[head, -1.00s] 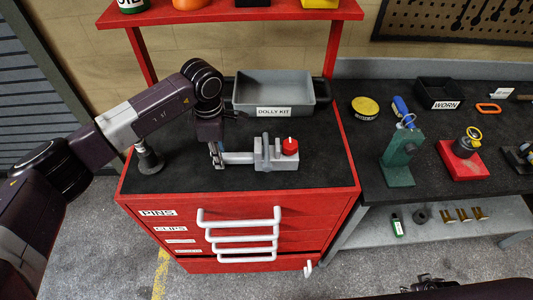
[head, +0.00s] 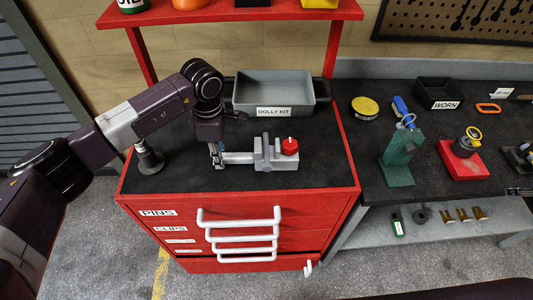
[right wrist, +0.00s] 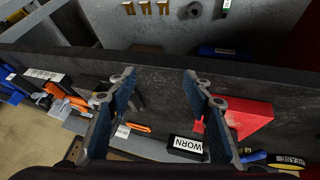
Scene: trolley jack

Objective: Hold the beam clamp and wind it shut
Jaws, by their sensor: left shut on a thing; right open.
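The beam clamp (head: 240,158) is a grey bar with an upright jaw block and a red knob (head: 290,146) at its right end. It lies on the black top of the red cabinet, in front of the dolly kit tray. My left gripper (head: 217,158) is shut on the clamp's left end; its fingertips are partly hidden by the wrist. My right gripper (right wrist: 159,78) is open and empty in the right wrist view, over the workbench and away from the clamp. The clamp is not in the right wrist view.
The grey dolly kit tray (head: 272,101) stands behind the clamp. A grey post on a round base (head: 150,162) stands at left. On the right bench are a green stand (head: 397,172), a red block (head: 462,165) and a black WORN box (head: 440,88).

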